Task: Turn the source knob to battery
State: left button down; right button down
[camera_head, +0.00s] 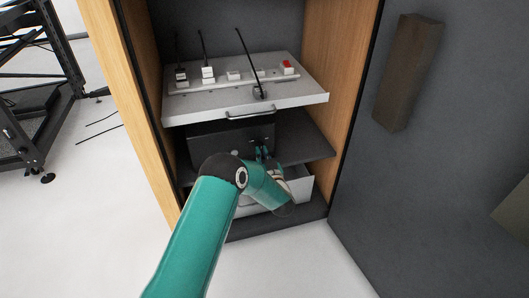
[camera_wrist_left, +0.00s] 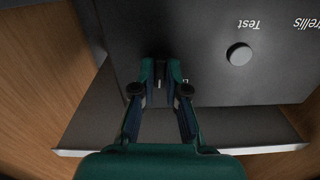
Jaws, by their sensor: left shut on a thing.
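A dark box (camera_head: 225,138) stands on the middle shelf of the cabinet, and its front panel (camera_wrist_left: 200,25) fills the upper part of the left wrist view. My left gripper (camera_head: 262,153) reaches the right part of this panel. In the left wrist view its fingers (camera_wrist_left: 160,75) are closed on a small dark knob (camera_wrist_left: 160,72), mostly hidden between the fingertips. I take this to be the source knob; its pointing direction and any "battery" mark cannot be made out. A round grey button (camera_wrist_left: 239,54) sits beside it near upside-down "Test" lettering. My right gripper is not in view.
A pulled-out upper shelf (camera_head: 290,101) with a power strip and plugs overhangs the box. A light drawer (camera_head: 300,187) is below. Wooden cabinet walls (camera_head: 140,100) and an open dark door (camera_head: 350,150) flank the space.

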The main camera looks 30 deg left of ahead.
pick_arm(q)
jog(key=m, duration=0.1)
jog(key=m+p, duration=0.1)
jog(key=m, duration=0.2)
jog(key=shift+a+r+p, duration=0.25)
jog(key=shift+r+p, duration=0.05)
jog(key=shift+p, duration=0.05)
jog(key=shift+m+p, duration=0.5)
jog(key=shift+m, duration=1.4)
jog(key=shift+d, duration=0.1)
jog(key=c, duration=1.2)
grip_release()
jog(key=shift+f, duration=0.15)
jog(key=shift+d, duration=0.1)
jog(key=v, duration=1.2)
